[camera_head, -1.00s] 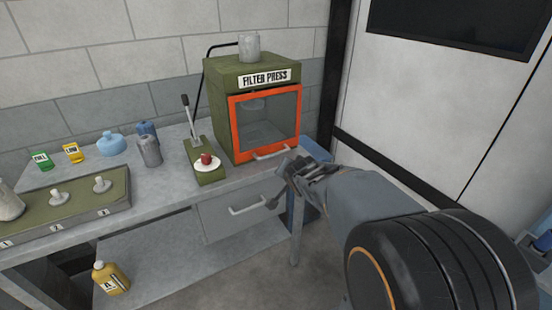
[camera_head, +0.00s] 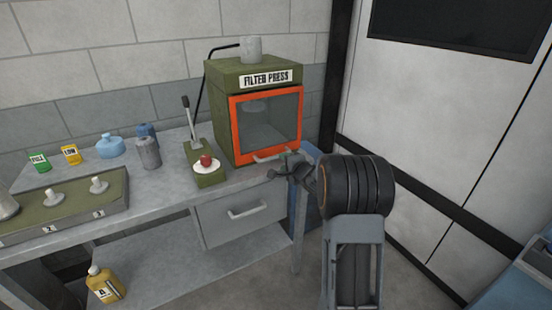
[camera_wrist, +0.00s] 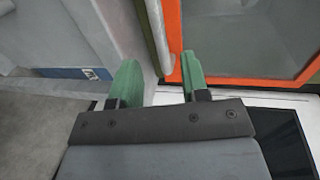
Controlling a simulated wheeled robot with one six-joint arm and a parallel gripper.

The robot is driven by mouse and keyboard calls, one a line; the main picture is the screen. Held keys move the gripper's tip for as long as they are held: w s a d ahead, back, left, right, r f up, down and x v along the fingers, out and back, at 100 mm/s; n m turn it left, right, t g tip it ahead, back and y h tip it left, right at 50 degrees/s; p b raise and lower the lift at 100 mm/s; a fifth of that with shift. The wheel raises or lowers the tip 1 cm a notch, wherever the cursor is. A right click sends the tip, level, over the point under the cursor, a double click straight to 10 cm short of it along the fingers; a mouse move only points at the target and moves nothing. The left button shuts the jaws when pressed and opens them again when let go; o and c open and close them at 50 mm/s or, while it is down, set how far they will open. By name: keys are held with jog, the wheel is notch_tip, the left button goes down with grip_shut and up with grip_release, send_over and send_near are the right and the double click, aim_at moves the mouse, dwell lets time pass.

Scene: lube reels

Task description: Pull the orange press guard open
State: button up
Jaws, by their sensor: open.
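The orange press guard (camera_head: 235,130) is a framed window on the front of the green filter press (camera_head: 250,70), and it looks shut. Its pale bar handle (camera_head: 266,157) runs along the guard's lower edge. In the wrist view the orange frame (camera_wrist: 235,81) fills the upper right, and the handle (camera_wrist: 157,35) comes down toward the gap between my fingertips. My gripper (camera_wrist: 160,65) is open with green fingers, one on each side of the handle's line. I cannot tell whether either finger touches it. In the head view my gripper (camera_head: 287,166) is at the handle's right end, partly hidden.
A lever pump with a red knob (camera_head: 206,161) stands left of the press on the grey bench. A drawer with a handle (camera_head: 249,211) is below. Bottles and cans sit farther left. The wall panel (camera_head: 430,120) is at right.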

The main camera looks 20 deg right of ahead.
aim_at(276, 157)
jog(key=x, duration=0.7)
jog(key=shift+w, duration=0.15)
grip_shut()
dwell(0.4)
